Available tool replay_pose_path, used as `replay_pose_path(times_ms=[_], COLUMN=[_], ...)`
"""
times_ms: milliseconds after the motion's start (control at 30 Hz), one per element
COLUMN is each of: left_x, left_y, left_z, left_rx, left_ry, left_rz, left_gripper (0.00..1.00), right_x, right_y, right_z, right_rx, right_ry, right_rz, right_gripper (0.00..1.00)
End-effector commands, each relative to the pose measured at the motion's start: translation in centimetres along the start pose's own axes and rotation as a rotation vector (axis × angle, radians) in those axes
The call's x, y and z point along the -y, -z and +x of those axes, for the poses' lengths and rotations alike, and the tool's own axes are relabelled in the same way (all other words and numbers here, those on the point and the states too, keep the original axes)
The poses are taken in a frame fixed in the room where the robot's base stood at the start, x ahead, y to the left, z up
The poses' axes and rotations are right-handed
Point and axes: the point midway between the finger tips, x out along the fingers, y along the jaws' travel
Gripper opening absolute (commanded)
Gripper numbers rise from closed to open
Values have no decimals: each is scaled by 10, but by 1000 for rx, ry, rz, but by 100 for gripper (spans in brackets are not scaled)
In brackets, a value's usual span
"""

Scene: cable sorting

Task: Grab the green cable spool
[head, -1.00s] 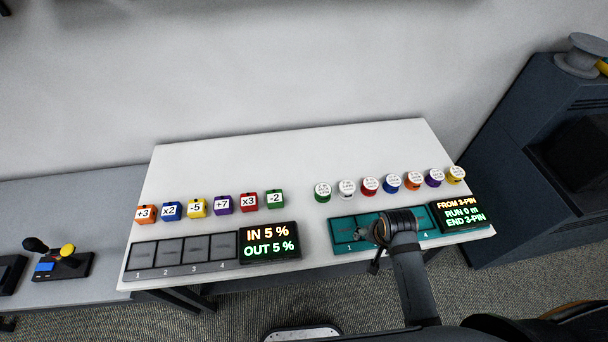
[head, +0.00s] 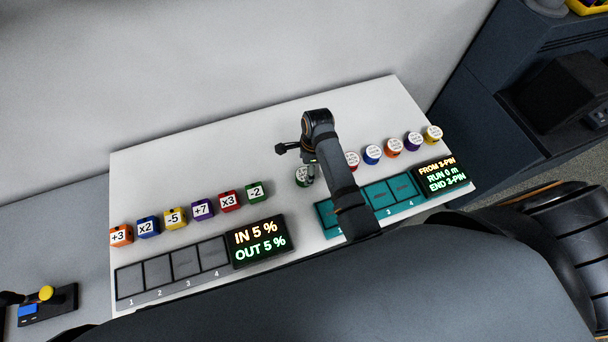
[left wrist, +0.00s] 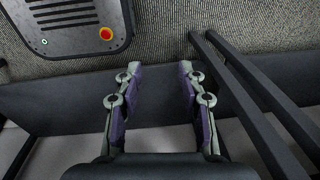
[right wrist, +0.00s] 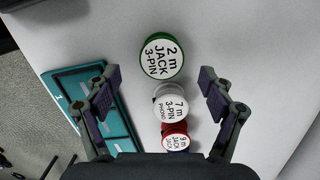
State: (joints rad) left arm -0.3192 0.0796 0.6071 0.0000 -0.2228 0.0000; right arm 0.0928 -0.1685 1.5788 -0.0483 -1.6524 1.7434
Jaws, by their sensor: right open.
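The green cable spool (right wrist: 161,58) lies on the white table in the right wrist view, its label reading 2 m JACK 3-PIN. In the right wrist view my right gripper (right wrist: 160,95) is open and empty. The green spool is ahead of its fingertips, roughly centred. A white spool (right wrist: 171,106) and a red spool (right wrist: 176,138) lie between and behind the fingers in that picture. My left gripper (left wrist: 155,80) is open and empty, over the floor.
More spools, such as the blue one (head: 372,154), stand in a row to the right. A teal slot tray (head: 380,194) lies in front of them. Number cubes (head: 203,209) and a grey slot tray (head: 157,272) are at the left. The table's back is clear.

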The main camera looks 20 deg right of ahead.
Motion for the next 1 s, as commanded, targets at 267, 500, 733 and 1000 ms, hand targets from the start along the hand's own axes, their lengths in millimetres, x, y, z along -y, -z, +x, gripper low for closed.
replay_pose_path(times_ms=[267, 500, 733, 1000], left_x=[2, 3, 2, 2], left_y=[37, 32, 19, 22], left_z=[-10, -20, -20, -19], left_rx=[-55, -46, -27, -31], left_ry=[1, 1, 1, 1], left_rz=[-2, -2, -1, -1], left_gripper=[40, 40, 40, 40], right_x=[-1, -1, 0, 0], right_y=[1, 1, 1, 2], right_z=[14, 51, 58, 57], right_rx=[-2, -1, 0, -1], right_ry=[-3, -1, 2, 1], right_rz=[-1, -1, -1, -1], right_gripper=[82, 82, 82, 52])
